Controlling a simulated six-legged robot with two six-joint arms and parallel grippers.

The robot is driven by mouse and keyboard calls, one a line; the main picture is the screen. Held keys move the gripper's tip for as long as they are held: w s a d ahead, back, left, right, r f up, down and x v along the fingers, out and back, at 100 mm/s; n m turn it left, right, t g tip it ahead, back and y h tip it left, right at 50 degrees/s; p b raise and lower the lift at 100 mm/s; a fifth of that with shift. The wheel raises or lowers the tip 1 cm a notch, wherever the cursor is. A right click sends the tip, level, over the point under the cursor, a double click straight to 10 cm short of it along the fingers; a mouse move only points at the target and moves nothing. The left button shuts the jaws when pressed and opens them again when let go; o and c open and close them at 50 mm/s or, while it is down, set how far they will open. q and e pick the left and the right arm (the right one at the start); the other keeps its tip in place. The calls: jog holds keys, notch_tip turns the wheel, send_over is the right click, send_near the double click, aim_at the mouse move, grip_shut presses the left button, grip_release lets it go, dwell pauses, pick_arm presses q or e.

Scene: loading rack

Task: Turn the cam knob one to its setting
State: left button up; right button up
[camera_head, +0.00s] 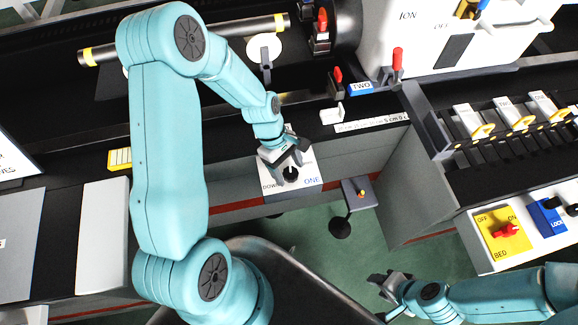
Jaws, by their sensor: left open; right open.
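The cam knob one (290,175) is a small black knob on a white plate (306,172) marked "DOWN" and "ONE", on the front of the rack. My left gripper (284,160) is open right over the knob, with its fingers beside it. The fingers hide part of the knob and of the plate's lettering, so its pointing direction is hard to read. I cannot tell whether the fingers touch it. My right gripper (391,284) is open and empty over the floor at the lower right, well away from the plate.
A blue "TWO" label (361,88) and red-handled levers (397,62) stand behind the plate. A small grey stand (359,194) is just right of it. A yellow "BED" switch panel (490,222) is at the right. The green floor (330,245) between is mostly clear.

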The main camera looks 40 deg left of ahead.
pick_arm(q)
jog(key=shift+d+f, duration=0.2)
jog(key=shift+f, duration=0.05)
jog(key=shift+w+a+f, duration=0.1)
jog(key=shift+w+f, duration=0.05)
jog(key=c, duration=1)
jog(key=shift+c, duration=0.2)
jog(key=shift+m, duration=0.3)
jog(key=m+g+b, duration=0.1)
jog(key=m, duration=0.1)
jog(key=m+b, duration=0.1)
jog(key=m, duration=0.1)
jog(key=shift+w+f+m+g+y+b, duration=0.1)
jog(key=shift+w+m+g+y+b, duration=0.05)
jog(key=shift+m+g+y+b, duration=0.2)
jog(key=m+b, duration=0.1)
jog(key=m, duration=0.1)
jog(key=m+g+y, duration=0.1)
jog(key=m, duration=0.1)
jog(key=shift+m+g+b, duration=0.25)
jog(key=shift+m+b, duration=0.1)
jog(key=shift+b, duration=0.05)
jog(key=shift+y, duration=0.25)
